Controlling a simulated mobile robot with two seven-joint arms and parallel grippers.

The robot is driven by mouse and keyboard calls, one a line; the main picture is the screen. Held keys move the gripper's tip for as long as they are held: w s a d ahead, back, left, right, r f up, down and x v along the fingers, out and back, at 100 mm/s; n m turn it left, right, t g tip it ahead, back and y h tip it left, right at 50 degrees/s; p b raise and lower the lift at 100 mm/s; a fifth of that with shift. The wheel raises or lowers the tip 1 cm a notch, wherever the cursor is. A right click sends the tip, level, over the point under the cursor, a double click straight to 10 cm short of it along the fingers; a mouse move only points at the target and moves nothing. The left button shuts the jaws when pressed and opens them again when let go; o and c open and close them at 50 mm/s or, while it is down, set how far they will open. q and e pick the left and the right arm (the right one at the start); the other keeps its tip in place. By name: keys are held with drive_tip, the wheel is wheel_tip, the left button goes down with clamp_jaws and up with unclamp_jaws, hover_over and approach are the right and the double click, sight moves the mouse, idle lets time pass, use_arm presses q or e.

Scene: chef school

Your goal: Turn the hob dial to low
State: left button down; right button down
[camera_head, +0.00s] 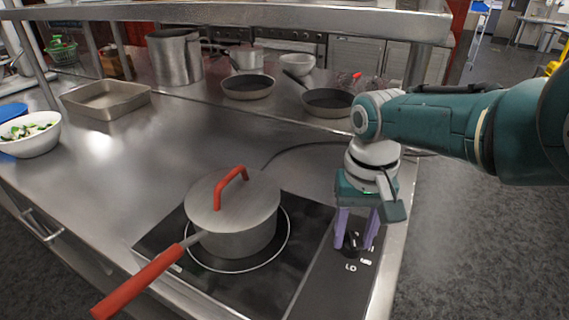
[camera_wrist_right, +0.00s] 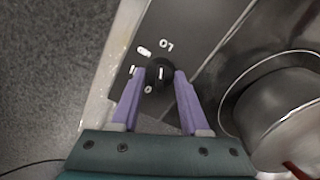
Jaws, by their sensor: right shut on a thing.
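The black hob dial (camera_head: 352,241) sits on the dark control strip at the right of the hob (camera_head: 278,290). My right gripper (camera_head: 355,246) comes down from above with its purple fingers on either side of the dial, shut on it. The right wrist view shows the dial (camera_wrist_right: 159,72) between the fingertips (camera_wrist_right: 159,76). A short white line on the dial runs roughly toward the "LO" mark (camera_wrist_right: 166,44). Other white marks sit to the left of the dial, with a "0" at its lower left. My left gripper is not in view.
A lidded pot (camera_head: 235,215) with a red handle stands on the hob ring, left of my right gripper. Pans (camera_head: 247,87), a large stockpot (camera_head: 174,57) and a metal tray (camera_head: 105,99) stand farther back. A steel shelf (camera_head: 240,12) crosses above.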

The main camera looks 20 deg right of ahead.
sight(354, 238)
drive_tip(key=shift+m, duration=0.5)
drive_tip(key=shift+c, duration=2)
unclamp_jaws()
wheel_tip(354, 238, up, 9)
drive_tip(key=p, duration=0.6)
drive_tip(key=shift+p, duration=0.35)
drive_tip(key=shift+r, duration=0.5)
